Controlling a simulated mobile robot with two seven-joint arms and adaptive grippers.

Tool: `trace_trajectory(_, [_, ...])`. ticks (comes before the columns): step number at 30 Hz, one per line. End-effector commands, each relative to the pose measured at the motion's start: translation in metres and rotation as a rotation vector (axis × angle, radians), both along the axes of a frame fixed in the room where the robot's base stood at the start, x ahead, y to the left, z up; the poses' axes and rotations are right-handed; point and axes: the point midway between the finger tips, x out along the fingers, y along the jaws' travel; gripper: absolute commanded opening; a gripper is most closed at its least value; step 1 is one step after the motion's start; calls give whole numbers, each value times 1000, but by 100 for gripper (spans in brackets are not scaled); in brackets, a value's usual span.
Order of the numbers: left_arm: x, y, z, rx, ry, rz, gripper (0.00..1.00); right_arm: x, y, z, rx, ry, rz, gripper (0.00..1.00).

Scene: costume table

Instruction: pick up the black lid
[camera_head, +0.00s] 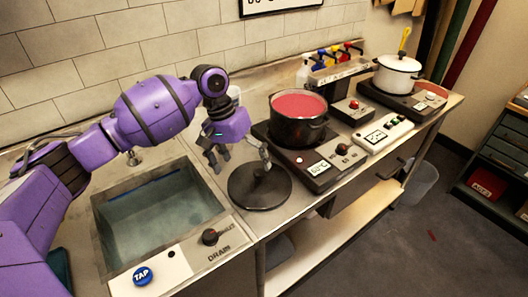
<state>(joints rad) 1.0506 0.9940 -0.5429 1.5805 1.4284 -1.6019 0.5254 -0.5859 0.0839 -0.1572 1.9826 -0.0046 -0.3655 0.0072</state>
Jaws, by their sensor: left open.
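The black lid (258,190) is a round dark disc lying flat on the metal counter, between the sink and the black pot with red contents (298,118). My left gripper (239,166) is open above the lid, with one finger over its left edge and the other near its middle. The lid's knob is at least partly hidden by the right finger. I cannot tell whether the finger touches it. My right gripper is not in view.
The sink (115,262) with water lies left of the lid. The pot stands on a hot plate (325,175) close to the lid's right. A white pot (396,75) stands on another burner further right. A control box (382,135) sits between the burners.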

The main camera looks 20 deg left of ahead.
Motion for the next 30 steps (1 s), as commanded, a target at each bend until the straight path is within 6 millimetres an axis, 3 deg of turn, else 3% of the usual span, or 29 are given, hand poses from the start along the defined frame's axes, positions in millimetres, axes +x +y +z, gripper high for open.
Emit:
trace_trajectory(5, [-1, -7, -25, 0, 0, 0, 100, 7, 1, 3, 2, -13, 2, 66])
trace_trajectory(12, [-1, -7, -27, 1, -1, 0, 99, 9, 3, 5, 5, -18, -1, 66])
trace_trajectory(23, [-1, -7, -27, 1, -1, 0, 53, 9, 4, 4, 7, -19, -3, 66])
trace_trajectory(30, [0, -7, -26, 0, -2, 0, 52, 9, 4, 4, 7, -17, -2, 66])
